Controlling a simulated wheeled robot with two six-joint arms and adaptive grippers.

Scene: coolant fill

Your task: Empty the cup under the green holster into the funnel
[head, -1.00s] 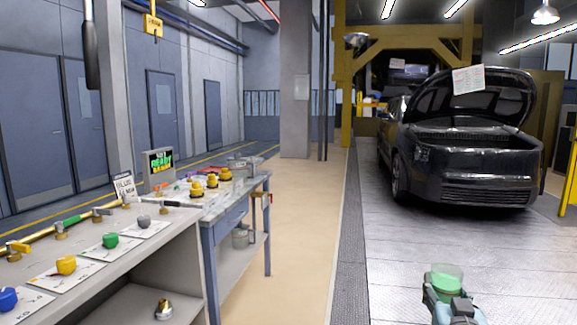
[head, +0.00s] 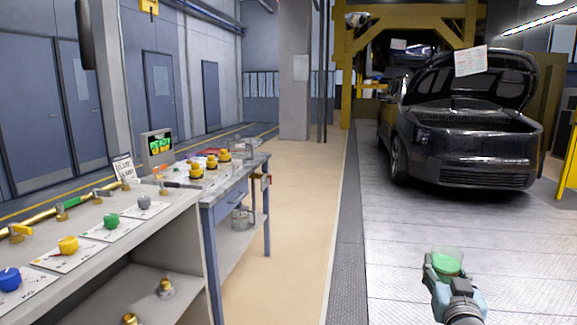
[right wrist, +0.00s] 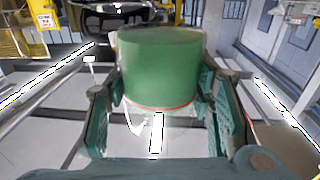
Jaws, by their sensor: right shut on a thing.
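My right gripper (head: 445,276) is shut on a clear cup (head: 447,252) with green liquid in it, held upright over the floor at the lower right of the head view. In the right wrist view the cup (right wrist: 160,70) fills the middle, between the two fingers of my right gripper (right wrist: 158,110), with a thin red line around it below the green. A green holster (head: 62,212) seems to lie on the rail at the left bench. I cannot make out a funnel for certain. My left gripper is not in view.
The left bench (head: 150,238) carries blue, yellow, green and grey knobs (head: 111,221) on white cards. A black car (head: 465,150) with raised hood stands ahead right. The tan floor (head: 300,220) between is clear.

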